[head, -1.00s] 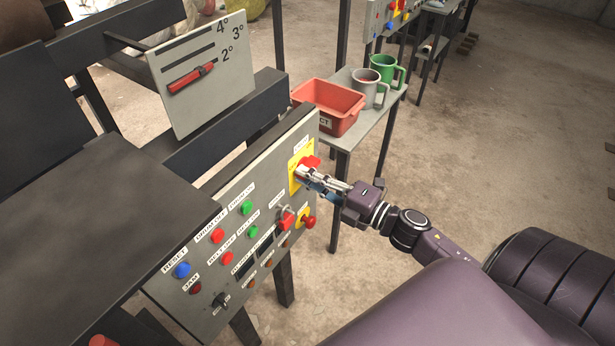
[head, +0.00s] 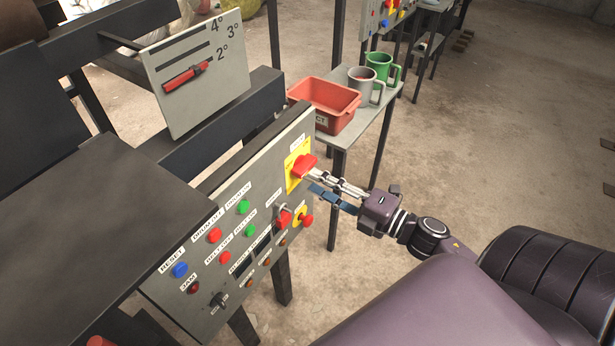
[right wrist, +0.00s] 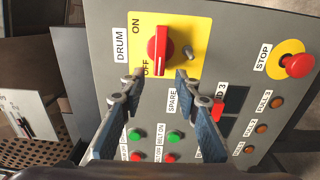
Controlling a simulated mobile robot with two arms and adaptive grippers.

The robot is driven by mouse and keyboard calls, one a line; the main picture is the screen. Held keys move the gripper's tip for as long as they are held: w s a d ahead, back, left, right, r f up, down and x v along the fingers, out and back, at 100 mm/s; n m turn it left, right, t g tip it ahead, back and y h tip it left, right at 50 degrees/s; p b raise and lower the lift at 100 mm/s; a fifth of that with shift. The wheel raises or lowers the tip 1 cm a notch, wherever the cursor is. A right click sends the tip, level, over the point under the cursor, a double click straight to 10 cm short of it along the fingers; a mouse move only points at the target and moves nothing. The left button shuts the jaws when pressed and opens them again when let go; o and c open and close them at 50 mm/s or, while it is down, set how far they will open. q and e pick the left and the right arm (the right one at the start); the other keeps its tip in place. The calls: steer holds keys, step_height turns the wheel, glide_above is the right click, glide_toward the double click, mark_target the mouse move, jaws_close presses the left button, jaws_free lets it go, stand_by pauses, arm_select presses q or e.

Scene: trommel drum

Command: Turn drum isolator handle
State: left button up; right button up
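The drum isolator handle (head: 304,166) is a red knob on a yellow plate at the panel's upper right corner. In the right wrist view the handle (right wrist: 158,50) stands upright in the picture, its lower end near the "OFF" label; "ON" is at the plate's upper left. My right gripper (head: 312,183) is just off the panel, in front of the handle. In the right wrist view its fingers (right wrist: 158,80) are spread with nothing between them, their tips just below the handle's lower end. My left gripper is not in view.
The grey control panel (head: 205,285) carries several buttons and a selector. A red stop button (right wrist: 298,65) on yellow sits right of the handle in the wrist view. A red bin (head: 325,105) and mugs stand on a side table behind.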

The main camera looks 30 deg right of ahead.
steer(key=v, duration=0.7)
steer(key=shift+s, duration=0.25)
steer(key=shift+d, duration=0.1)
steer(key=s+d+f+m+g+h, duration=0.2)
steer(key=f+m+h, duration=0.15)
steer(key=f, duration=0.75)
steer(key=s+d+f+m+g+h, duration=0.15)
steer(key=f+m, duration=0.35)
steer(key=f, duration=0.5)
steer(key=s+d+f+m+g+h, duration=0.1)
steer(key=s+f+m+g+h, duration=0.3)
steer(key=f, duration=0.7)
steer(key=s+a+f+m+g+y, duration=0.1)
steer(key=s+a+f+m, duration=0.2)
steer(key=f, duration=0.4)
steer(key=s+a+f+m+g, duration=0.1)
steer(key=s+a+f+m, duration=0.15)
steer(key=s+f, duration=0.45)
steer(key=s+a+f+m+g, duration=0.1)
steer(key=s+a+f+g, duration=0.2)
steer(key=s, duration=0.4)
steer(key=s+a+f+m+g+y, duration=0.1)
steer(key=s+a+f+g, duration=0.2)
steer(key=s+a+f, duration=0.3)
steer(key=shift+s+a+f, duration=0.25)
steer(key=shift+s+a, duration=0.3)
steer(key=shift+s, duration=0.1)
